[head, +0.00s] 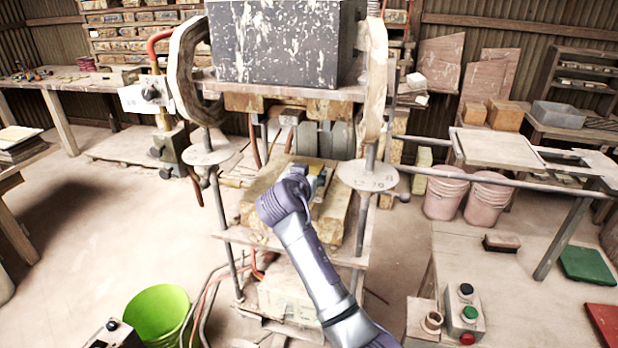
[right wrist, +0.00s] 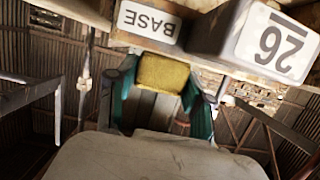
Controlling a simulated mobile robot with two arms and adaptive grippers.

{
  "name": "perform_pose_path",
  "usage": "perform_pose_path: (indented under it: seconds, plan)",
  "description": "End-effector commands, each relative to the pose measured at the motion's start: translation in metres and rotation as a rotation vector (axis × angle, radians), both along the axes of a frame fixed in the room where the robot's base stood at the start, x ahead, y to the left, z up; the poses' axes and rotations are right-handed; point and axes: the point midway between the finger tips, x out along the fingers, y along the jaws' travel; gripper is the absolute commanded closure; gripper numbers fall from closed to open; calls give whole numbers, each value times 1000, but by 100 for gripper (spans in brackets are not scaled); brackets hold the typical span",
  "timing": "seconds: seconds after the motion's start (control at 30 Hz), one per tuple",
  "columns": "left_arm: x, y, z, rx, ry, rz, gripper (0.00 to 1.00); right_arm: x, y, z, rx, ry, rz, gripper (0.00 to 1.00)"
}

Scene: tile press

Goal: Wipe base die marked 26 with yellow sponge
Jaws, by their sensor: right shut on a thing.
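The yellow sponge (right wrist: 163,73) is between the teal fingers of my right gripper (right wrist: 160,82), which is shut on it. In the right wrist view, a pale block marked 26 (right wrist: 268,42) and a white plate marked BASE (right wrist: 149,22) appear upside down just beyond the sponge. I cannot tell whether the sponge touches the die's surface. My left gripper is not in view.
The press's heavy dark upper block (head: 285,45) hangs above the work area, with upright rods and round plates (head: 368,176) at both sides. A green bucket (head: 157,316) stands at the lower left. A control box (head: 464,312) with buttons sits at the lower right.

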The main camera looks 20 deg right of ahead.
Motion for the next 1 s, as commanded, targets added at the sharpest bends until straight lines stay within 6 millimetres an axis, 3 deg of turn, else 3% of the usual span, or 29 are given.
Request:
perform_pose_path:
  seconds: [0.2, 0.47, 1.0]
  plan:
    - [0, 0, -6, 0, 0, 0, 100, 10, -7, -1, 0, 1, -1, 80]
    - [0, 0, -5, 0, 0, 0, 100, 10, -7, -1, 1, 3, -1, 80]
    - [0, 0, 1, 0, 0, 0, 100, -14, 10, -1, 1, 4, 1, 80]
